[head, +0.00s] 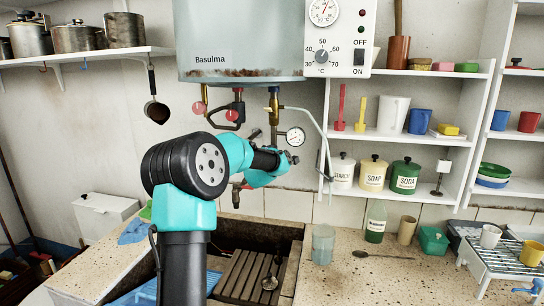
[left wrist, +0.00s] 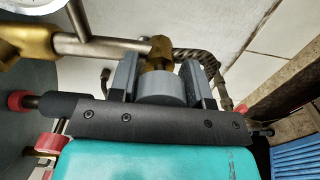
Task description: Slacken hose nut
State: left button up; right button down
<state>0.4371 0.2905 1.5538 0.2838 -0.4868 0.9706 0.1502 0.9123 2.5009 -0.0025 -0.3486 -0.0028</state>
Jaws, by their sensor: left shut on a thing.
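The hose nut (left wrist: 160,53) is a small brass fitting at the end of a steel pipe (left wrist: 105,47) in the left wrist view. A braided hose (left wrist: 200,58) runs off to its right. My left gripper (left wrist: 159,70) has its two grey fingers either side of the nut and is shut on it. In the head view the left gripper (head: 270,160) is under the boiler, beside the pressure gauge (head: 295,137); its fingertips and the nut are hidden there by my arm. My right gripper is in neither view.
The boiler (head: 240,40) hangs above, with a brass valve (head: 273,100) and a red-handled valve (head: 236,112) close to my arm. Below is the stone trough (head: 255,235) with a wooden rack. Shelves with canisters stand to the right.

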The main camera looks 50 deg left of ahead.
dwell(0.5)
pick_arm(q)
jog(key=o, duration=0.9)
jog(key=shift+o, duration=0.2)
jog(key=shift+s, duration=0.1)
jog(key=v, duration=1.7)
jog(key=shift+d, duration=0.25)
